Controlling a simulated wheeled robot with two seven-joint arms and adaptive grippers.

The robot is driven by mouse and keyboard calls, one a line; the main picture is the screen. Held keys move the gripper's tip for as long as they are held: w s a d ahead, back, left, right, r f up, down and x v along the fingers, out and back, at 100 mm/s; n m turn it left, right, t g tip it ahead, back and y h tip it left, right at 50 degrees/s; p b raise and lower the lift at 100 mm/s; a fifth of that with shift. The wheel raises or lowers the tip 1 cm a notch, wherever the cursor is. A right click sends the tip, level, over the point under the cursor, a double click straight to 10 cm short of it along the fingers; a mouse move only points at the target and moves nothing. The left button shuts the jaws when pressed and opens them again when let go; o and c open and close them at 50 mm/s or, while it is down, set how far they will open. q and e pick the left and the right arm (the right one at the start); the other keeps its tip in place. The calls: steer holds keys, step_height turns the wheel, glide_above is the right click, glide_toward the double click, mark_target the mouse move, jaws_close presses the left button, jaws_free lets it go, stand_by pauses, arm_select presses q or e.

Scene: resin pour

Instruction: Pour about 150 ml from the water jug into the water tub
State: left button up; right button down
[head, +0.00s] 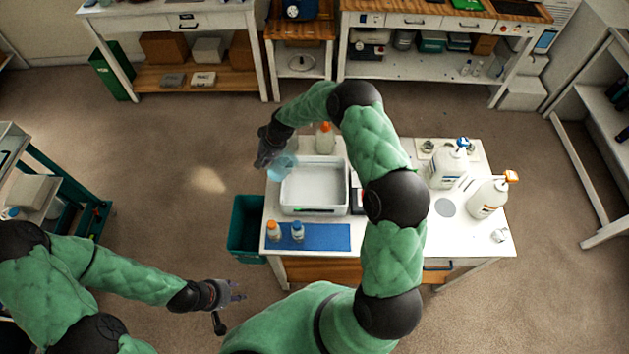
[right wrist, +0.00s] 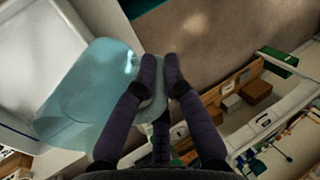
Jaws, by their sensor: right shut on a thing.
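The translucent light-blue water jug (right wrist: 85,98) is held by its handle in my right gripper (right wrist: 160,78). In the head view the jug (head: 284,168) is at the left edge of the white rectangular tub (head: 284,206), partly hidden by the dark right gripper (head: 270,150). The tub stands on the white table and also shows at the upper left of the right wrist view (right wrist: 30,55). I cannot tell the jug's exact tilt or its water level, and no stream is visible. My left gripper (head: 236,292) is open and empty, low over the floor left of the table.
Several bottles stand on the white table: two small ones by the blue mat (head: 325,237), an orange-capped one (head: 325,138) behind the tub, and a white jug (head: 448,168) and white bottle (head: 487,198) at right. A green bin (head: 246,240) stands at the table's left side.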

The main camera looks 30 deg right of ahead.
mark_target(274, 161)
steer(key=shift+s+d+r+t+y+b, duration=0.1)
steer(key=shift+s+d+t+y+b, duration=0.4)
steer(key=shift+b, duration=2.1)
steer(key=shift+s+d+t+y+b, duration=0.25)
steer(key=shift+d+y+b, duration=0.45)
steer(key=shift+b, duration=1.9)
steer(key=shift+s+d+r+b, duration=0.1)
steer(key=shift+d+r+b, duration=0.05)
steer(key=shift+r+b, duration=0.35)
steer(key=shift+s+d+t+y+b, duration=0.15)
steer(key=shift+t+y+b, duration=0.4)
steer(key=shift+b, duration=0.65)
steer(key=shift+s+d+r+t+y+b, duration=0.15)
steer(key=shift+d+r+y+b, duration=0.2)
steer(key=shift+b, duration=0.5)
steer(key=shift+s+d+r+t+y+b, duration=0.15)
steer(key=shift+r+y+b, duration=0.2)
steer(key=shift+b, duration=0.45)
steer(key=shift+d+r+y+b, duration=0.1)
steer(key=shift+y+b, duration=0.15)
steer(key=shift+b, duration=0.2)
steer(key=shift+s+d+t+y+b, duration=0.25)
steer(key=shift+d+t+y+b, duration=0.25)
steer(key=shift+b, duration=0.8)
steer(key=shift+s+d+f+t+y+b, duration=0.2)
steer(key=shift+f+y+b, duration=0.2)
steer(key=shift+b, duration=0.5)
steer(key=shift+s+d+f+t+y+b, duration=0.1)
steer(key=shift+s+d+f+y+b, duration=0.15)
steer(key=shift+f+b, duration=0.45)
